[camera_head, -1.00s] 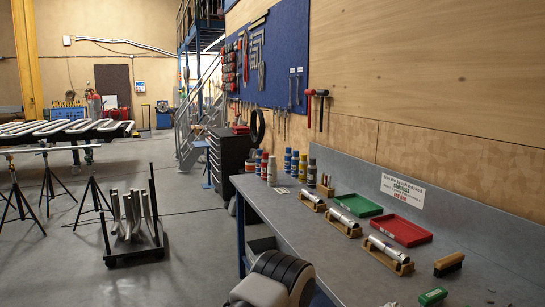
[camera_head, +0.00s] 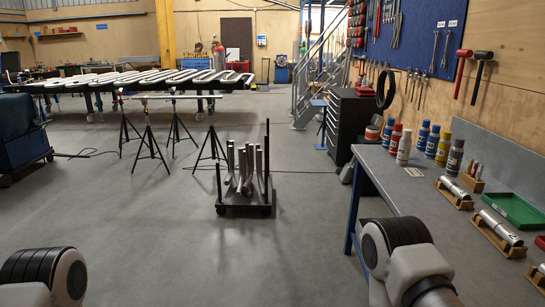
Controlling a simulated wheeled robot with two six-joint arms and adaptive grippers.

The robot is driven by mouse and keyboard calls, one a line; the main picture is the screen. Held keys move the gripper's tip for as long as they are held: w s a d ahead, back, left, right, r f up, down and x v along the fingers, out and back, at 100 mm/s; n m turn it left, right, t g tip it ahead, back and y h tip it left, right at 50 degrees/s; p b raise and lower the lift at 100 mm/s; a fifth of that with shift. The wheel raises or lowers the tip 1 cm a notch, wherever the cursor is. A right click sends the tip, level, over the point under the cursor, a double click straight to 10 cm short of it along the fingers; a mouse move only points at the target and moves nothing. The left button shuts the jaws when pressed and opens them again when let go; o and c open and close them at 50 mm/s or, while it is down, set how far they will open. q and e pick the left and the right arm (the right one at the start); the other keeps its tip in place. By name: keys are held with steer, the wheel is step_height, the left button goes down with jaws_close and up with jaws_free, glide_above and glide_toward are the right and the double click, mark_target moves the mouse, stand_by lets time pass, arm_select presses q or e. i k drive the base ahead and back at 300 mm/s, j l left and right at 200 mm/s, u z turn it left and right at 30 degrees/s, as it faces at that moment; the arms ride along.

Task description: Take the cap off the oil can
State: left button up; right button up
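No thing shows clearly as an oil can. Several capped cans or bottles stand upright at the far end of the grey workbench (camera_head: 392,200): red ones (camera_head: 395,138), a white one with a red top (camera_head: 404,148), blue ones (camera_head: 423,136), a yellow one (camera_head: 443,148) and a dark grey one (camera_head: 455,157). They are too small to tell which, if any, is the oil can. Upper parts of my two arms show at the bottom left and bottom right, but neither gripper is in view.
Metal cylinders in wooden cradles (camera_head: 499,229) and a green tray (camera_head: 517,211) lie on the bench. A cart with bent pipes (camera_head: 244,190) stands on the floor left of it. A black tool cabinet (camera_head: 350,125) stands beyond. The floor at left centre is clear.

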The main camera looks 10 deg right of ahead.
mark_target(446, 135)
steer(key=i+l, duration=0.15)
steer(key=i, duration=0.7)
steer(key=i+l, duration=0.15)
steer(key=i, duration=0.7)
steer(key=i+l, duration=0.15)
steer(key=i, duration=0.7)
steer(key=i+l, duration=0.15)
steer(key=i, duration=0.65)
steer(key=i+j+z, duration=0.2)
steer(key=i+z, duration=0.2)
steer(key=i, duration=0.45)
steer(key=i+j+z, duration=0.45)
steer(key=i, duration=0.35)
steer(key=i+j+z, duration=0.4)
steer(key=i+j, duration=0.35)
